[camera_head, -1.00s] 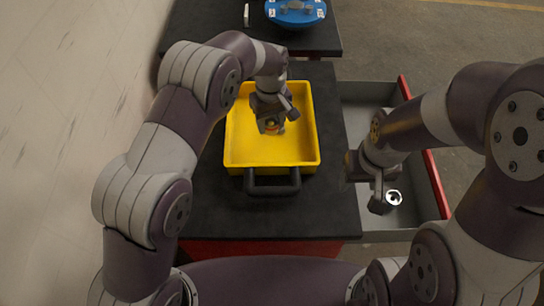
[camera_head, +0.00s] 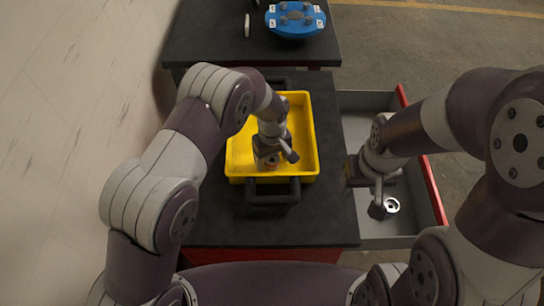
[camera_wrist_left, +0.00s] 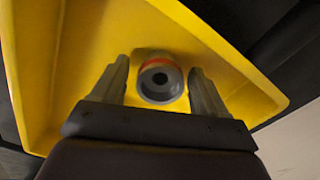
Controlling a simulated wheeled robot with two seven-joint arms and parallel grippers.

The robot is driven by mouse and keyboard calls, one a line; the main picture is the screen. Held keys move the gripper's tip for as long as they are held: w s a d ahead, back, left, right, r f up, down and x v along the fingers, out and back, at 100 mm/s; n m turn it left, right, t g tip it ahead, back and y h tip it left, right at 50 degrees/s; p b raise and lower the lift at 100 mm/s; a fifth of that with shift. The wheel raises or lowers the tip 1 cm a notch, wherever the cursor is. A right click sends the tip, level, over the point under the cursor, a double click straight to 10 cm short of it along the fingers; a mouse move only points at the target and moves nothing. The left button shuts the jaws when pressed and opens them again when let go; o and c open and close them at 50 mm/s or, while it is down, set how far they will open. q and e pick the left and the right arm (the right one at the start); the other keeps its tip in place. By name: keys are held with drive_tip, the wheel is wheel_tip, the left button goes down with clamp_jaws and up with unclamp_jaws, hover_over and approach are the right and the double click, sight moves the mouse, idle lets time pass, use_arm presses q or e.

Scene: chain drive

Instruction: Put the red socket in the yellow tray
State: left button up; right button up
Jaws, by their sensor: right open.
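The red socket, a grey cylinder with a red band (camera_wrist_left: 160,80), shows in the left wrist view between the fingers of my left gripper (camera_wrist_left: 162,85). A narrow gap shows on each side of it, so the fingers look open around it. The yellow tray (camera_head: 238,140) lies on the black top, and my left gripper is inside its outline near the near wall in the head view. Whether the socket rests on the tray floor is hard to tell. My right gripper (camera_head: 378,207) is open and empty above the grey drawer.
The open grey drawer (camera_head: 405,225) with a red edge is right of the black worktop (camera_head: 225,220). A silver round part (camera_head: 392,205) lies in it beside my right gripper. The tray's black handle (camera_head: 272,195) faces me. A blue round fixture (camera_head: 295,18) stands on the far table.

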use_arm(q)
drive_tip(key=shift+r, duration=0.1)
drive_tip(key=shift+r, duration=0.3)
wheel_tip(320, 180, up, 12)
drive_tip(key=b, duration=0.2)
drive_tip(key=s+a+r+m+t, duration=0.1)
drive_tip(key=s+a+m, duration=0.4)
drive_tip(key=s+a, duration=1.2)
drive_tip(key=shift+s+a+r, duration=0.2)
drive_tip(key=shift+a+r, duration=0.1)
drive_tip(key=shift+a, duration=0.45)
drive_tip(key=shift+s, duration=0.1)
